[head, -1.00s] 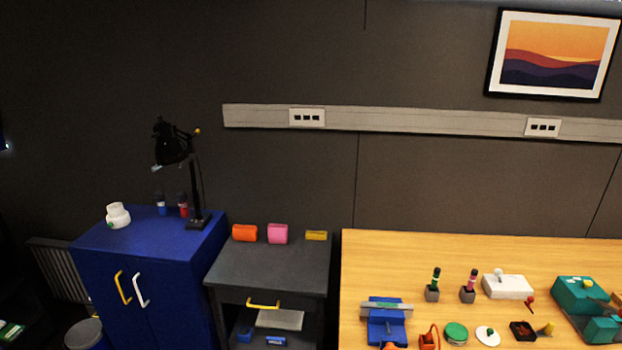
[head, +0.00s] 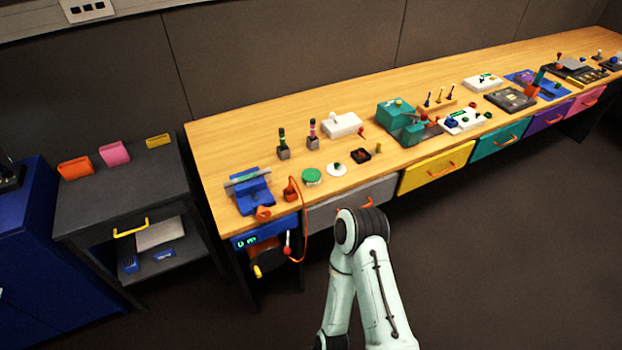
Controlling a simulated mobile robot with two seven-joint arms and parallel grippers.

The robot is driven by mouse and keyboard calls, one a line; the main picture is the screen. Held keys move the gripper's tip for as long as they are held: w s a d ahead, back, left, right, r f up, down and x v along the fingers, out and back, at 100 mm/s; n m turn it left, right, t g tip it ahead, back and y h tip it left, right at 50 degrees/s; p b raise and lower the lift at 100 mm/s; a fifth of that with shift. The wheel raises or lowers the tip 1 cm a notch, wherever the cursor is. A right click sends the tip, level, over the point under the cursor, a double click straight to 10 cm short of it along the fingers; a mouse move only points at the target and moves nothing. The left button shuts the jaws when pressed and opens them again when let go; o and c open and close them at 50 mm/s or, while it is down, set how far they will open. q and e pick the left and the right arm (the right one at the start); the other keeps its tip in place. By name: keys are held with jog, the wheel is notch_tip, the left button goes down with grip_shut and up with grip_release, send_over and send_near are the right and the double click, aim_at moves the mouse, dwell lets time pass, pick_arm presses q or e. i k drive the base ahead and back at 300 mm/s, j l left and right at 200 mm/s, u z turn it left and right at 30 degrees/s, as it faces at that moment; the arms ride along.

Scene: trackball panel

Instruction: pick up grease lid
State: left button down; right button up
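A round green lid-like disc (head: 311,176) lies on the wooden workbench (head: 232,133) near its front edge. It may be the grease lid, but I cannot tell for sure. A white disc with a small dark knob (head: 336,170) lies just right of it. A small black square tray (head: 360,155) with reddish contents sits further right. A pale green arm of mine rises from the bottom of the head view, its dark joint just in front of the bench drawers. No fingers of either gripper are visible.
A blue vise (head: 252,197) and an orange holder (head: 291,190) with a hanging cord stand left of the discs. Two dark upright holders (head: 284,154) and a white box (head: 342,125) stand behind. A teal box (head: 400,115) is further right. Drawers (head: 437,167) line the bench front.

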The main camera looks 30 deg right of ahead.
aim_at(336, 169)
jog(key=z, duration=1.35)
jog(key=u, duration=0.55)
jog(key=i+l+u, duration=0.1)
jog(key=l+u, duration=0.15)
jog(key=u, duration=0.15)
jog(key=l+u, duration=0.55)
jog(key=u, duration=0.2)
jog(key=l+u, duration=0.2)
jog(key=l, duration=0.35)
jog(key=l+u, duration=0.25)
jog(key=l, duration=0.25)
jog(key=k, duration=0.05)
